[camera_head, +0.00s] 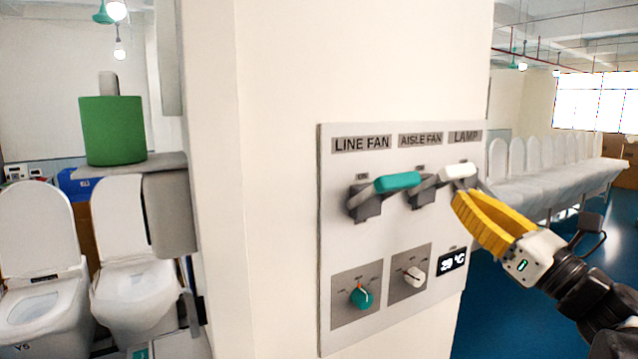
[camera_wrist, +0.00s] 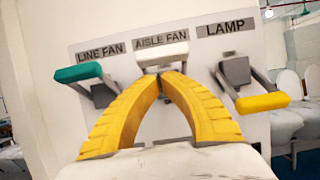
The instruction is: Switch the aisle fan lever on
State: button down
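The aisle fan lever has a white handle (camera_head: 457,171) and a grey base (camera_head: 423,192). It is the middle of three levers on the white wall panel, and its handle is raised. The wrist view shows the white handle (camera_wrist: 161,54) just under the AISLE FAN label (camera_wrist: 160,40). My gripper (camera_head: 462,200) has yellow fingers. In the wrist view its fingertips (camera_wrist: 168,73) are together just below the white handle, in front of its stem. Whether they touch the lever I cannot tell. Nothing shows held between them.
The line fan lever's teal handle (camera_head: 397,182) is raised, to the left. The lamp lever's yellow handle (camera_wrist: 262,102) is lower, to the right. A green cylinder (camera_head: 112,131) stands far left.

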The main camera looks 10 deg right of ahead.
jog(key=shift+w+r+p, duration=0.15)
jog(key=shift+r+p, duration=0.4)
jog(key=shift+r, duration=0.4)
jog(key=shift+r, duration=0.1)
